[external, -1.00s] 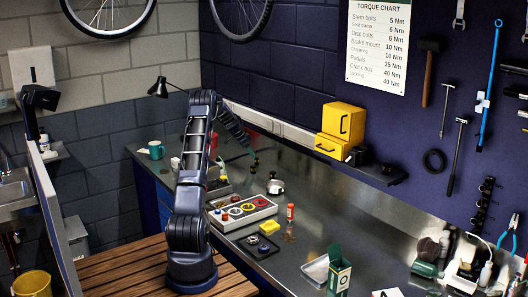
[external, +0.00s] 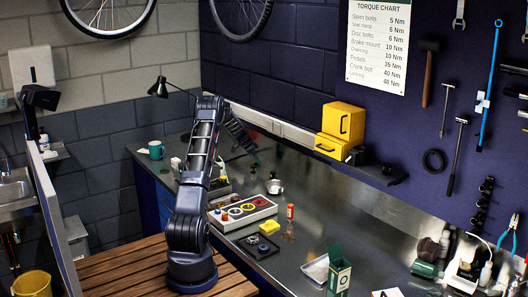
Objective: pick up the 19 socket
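I cannot pick out the 19 socket for certain; no size marks are readable. Several small black socket-like pieces (external: 485,200) sit in a column on the wall at the right. My arm rises from the wooden slats, bends at the top and reaches down over the far part of the bench. My gripper (external: 254,160) is at the end of that reach, small and dark, above the bench top. Its fingers are too small to tell open from shut, and I see nothing clearly held in it.
A red bottle (external: 290,212), silver round piece (external: 274,187) and green box (external: 338,272) stand nearby. Yellow drawers (external: 337,135) sit on the shelf.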

